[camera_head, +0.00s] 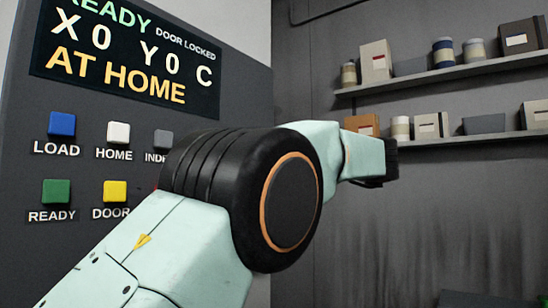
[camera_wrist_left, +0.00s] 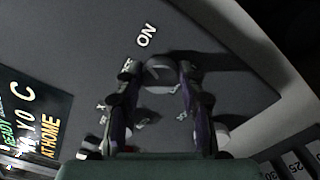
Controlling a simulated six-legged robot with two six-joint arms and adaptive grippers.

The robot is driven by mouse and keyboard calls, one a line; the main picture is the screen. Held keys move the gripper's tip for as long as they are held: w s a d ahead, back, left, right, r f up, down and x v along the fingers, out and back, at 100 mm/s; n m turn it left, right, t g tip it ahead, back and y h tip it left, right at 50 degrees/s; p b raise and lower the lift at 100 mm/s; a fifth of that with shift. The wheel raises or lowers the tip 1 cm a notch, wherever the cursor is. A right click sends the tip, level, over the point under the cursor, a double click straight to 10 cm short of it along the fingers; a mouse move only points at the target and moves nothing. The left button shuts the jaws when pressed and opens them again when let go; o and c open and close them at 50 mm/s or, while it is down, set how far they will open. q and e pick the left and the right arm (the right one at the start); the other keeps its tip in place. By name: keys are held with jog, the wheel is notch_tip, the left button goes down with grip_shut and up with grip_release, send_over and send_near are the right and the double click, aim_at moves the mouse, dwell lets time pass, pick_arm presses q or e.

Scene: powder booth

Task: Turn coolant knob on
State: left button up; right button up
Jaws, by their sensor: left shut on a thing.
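A round grey knob (camera_wrist_left: 158,73) with a pale mark on its face sits on the dark control panel (camera_wrist_left: 215,50) in the left wrist view. The word ON is printed on the panel just above it. My left gripper (camera_wrist_left: 160,75) is shut on the knob, one dark finger on each side. Other lettering near the knob is partly covered by the fingers, and I cannot read a coolant label. In the head view my left arm hides this part of the panel, and the knob does not show. My right gripper is in neither view.
The panel's display (camera_head: 125,50) reads READY, DOOR LOCKED, AT HOME. Below it are blue LOAD (camera_head: 62,125), white HOME (camera_head: 118,134), grey (camera_head: 163,140), green READY (camera_head: 56,193) and yellow DOOR (camera_head: 115,191) buttons. Shelves (camera_head: 440,75) with boxes and jars hang at right.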

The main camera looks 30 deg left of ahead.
pick_arm(q)
jog(key=shift+m+p, duration=0.8)
jog(key=shift+m, duration=0.4)
jog(key=shift+f, duration=0.1)
jog(key=o, duration=1.2)
jog(key=shift+a, duration=0.1)
